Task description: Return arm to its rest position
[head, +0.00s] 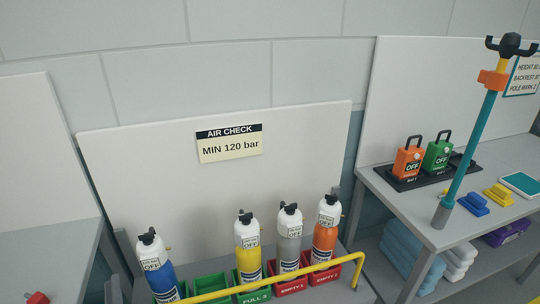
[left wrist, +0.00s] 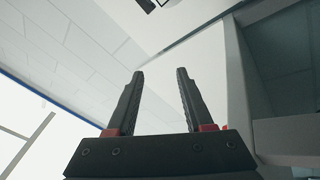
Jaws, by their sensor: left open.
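My left gripper (left wrist: 160,73) shows clearly in the left wrist view. Its two dark fingers stand apart with nothing between them, and red pieces sit at their bases. My right gripper is in neither view.
Blue (head: 158,272), yellow (head: 248,262), grey (head: 289,250) and orange (head: 325,245) cylinders stand in green and red bins behind a yellow rail (head: 300,270). At right, a grey bench (head: 420,212) holds orange and green OFF-tagged units; a teal pole (head: 470,150) rises before it.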

